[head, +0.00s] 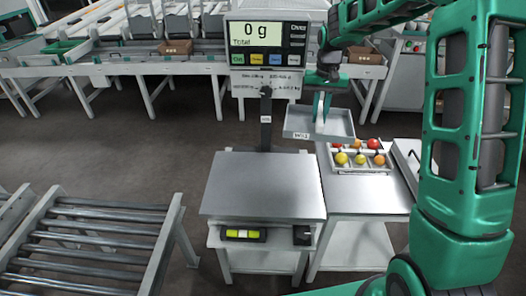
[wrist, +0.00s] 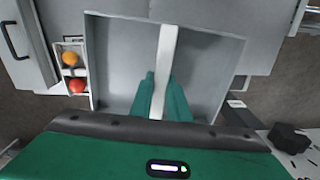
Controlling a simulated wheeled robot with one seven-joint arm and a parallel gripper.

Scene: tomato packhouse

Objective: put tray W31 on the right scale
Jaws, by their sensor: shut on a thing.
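The tray W31 (head: 345,125) is a shallow grey tray with a small label on its front edge. It hangs in the air and looks empty. My gripper (head: 322,103) is shut on its upright centre bar. In the wrist view the green fingers of my gripper (wrist: 163,98) close on the pale bar across the tray (wrist: 112,60). One scale shows in the head view, with a bare grey platform (head: 262,185) and a display (head: 257,34) on a post reading 0 g. The tray is above and behind the platform's right side, apart from it.
A side table (head: 355,196) adjoins the scale on the right, with a divided box (head: 340,171) of red, orange and yellow tomatoes. A roller conveyor (head: 90,240) stands at front left. Conveyors with crates line the back. The floor between is clear.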

